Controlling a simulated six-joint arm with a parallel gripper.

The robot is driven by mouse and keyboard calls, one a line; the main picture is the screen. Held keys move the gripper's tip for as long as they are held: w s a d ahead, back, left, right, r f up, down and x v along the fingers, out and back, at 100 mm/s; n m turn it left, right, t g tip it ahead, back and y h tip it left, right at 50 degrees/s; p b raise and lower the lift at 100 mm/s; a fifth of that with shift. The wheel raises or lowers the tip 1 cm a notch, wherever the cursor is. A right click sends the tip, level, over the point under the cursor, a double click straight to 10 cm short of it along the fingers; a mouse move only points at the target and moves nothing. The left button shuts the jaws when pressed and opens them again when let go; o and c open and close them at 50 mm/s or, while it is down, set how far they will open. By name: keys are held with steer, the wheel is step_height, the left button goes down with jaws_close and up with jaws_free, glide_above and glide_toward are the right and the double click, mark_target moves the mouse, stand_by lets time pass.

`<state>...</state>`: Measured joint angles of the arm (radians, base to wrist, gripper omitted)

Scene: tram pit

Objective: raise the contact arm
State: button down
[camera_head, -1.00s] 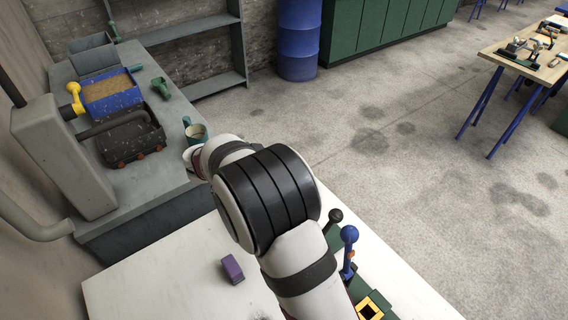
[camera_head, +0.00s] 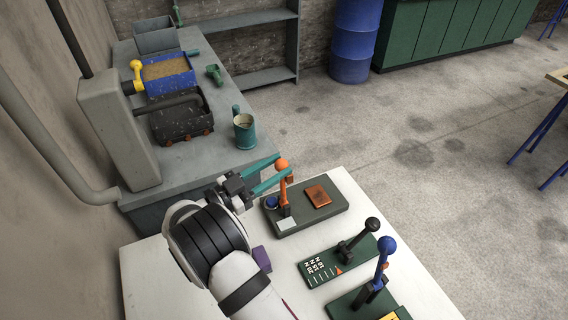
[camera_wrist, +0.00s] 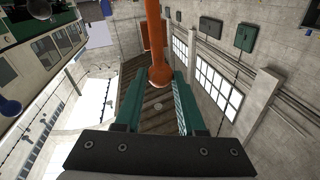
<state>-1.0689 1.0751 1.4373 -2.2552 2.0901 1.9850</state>
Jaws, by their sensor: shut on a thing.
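An orange lever (camera_head: 285,188) with a round orange knob stands upright on a grey-green base plate (camera_head: 328,211) on the white table. My gripper (camera_head: 281,165) comes in from the left with its two teal fingers shut on the lever's knob end. In the wrist view the orange lever (camera_wrist: 153,28) runs down to its ball between the teal fingers (camera_wrist: 160,105). The base plate also carries a brown-orange plate (camera_head: 318,195), a blue round part and a pale label. I cannot tell which part is called the contact arm.
A green box with a black-knobbed lever (camera_head: 358,240) and a blue-knobbed lever (camera_head: 383,262) stand to the right. A purple block (camera_head: 262,259) lies beside my arm. A teal mug (camera_head: 244,132) and the blue sand bin (camera_head: 170,84) stand on the grey bench behind.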

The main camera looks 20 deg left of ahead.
steer(key=shift+s+a+f, duration=0.1)
steer(key=shift+s+a, duration=0.15)
steer(key=shift+a, duration=0.05)
stand_by(0.4)
steer(key=c, duration=0.5)
jaws_free()
steer(key=v, duration=1.6)
steer(key=shift+f, duration=0.4)
steer(key=shift+w+d, duration=0.1)
